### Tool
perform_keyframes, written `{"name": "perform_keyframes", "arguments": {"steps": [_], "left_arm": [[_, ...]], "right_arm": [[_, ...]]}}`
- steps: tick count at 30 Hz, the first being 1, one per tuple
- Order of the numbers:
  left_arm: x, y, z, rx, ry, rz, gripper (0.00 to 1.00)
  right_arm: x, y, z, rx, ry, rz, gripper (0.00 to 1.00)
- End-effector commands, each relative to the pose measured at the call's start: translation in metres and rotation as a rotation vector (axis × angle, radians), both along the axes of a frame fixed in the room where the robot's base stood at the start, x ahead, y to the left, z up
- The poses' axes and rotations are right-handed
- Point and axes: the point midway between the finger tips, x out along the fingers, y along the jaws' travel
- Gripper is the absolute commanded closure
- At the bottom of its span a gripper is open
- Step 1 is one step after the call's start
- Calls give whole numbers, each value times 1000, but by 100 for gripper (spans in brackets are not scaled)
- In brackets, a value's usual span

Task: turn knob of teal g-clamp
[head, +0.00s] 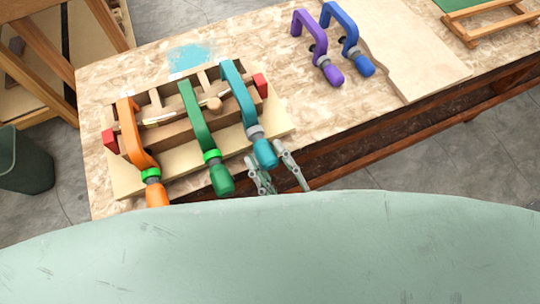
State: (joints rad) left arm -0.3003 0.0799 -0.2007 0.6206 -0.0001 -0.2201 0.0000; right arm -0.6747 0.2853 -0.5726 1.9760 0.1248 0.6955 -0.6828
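The teal g-clamp (237,92) sits at the right end of a wooden lamination form (182,131), with its screw side toward me. Its teal knob (265,153) points toward me past the front edge of the form's board. My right gripper (268,163) is at the knob, its two grey fingers spread, one on the lower left of the knob and one on the right. The fingers look apart; I cannot tell whether they touch the knob. My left gripper is not in view.
A green clamp (193,112) and an orange clamp (133,140) sit left of the teal one. Purple (312,37) and blue (342,25) clamps lie farther back on the workbench (310,112), beside a pale board (420,55). A large pale green surface fills the bottom.

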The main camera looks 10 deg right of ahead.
Motion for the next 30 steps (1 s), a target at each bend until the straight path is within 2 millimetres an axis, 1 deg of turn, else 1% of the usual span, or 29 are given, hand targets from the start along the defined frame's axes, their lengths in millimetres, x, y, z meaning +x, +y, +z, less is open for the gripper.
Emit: {"name": "perform_keyframes", "arguments": {"steps": [1,2,14,17,20,30], "left_arm": [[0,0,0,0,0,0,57],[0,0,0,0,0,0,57],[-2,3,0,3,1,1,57],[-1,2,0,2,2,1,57],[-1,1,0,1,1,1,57],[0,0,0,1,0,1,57]], "right_arm": [[0,0,0,0,0,0,59],[0,0,0,0,0,0,57],[0,0,-1,-2,1,0,57],[-3,-1,-2,-2,2,1,57],[-12,-6,-7,-3,5,1,57],[-71,-36,-33,-4,6,1,57]]}}
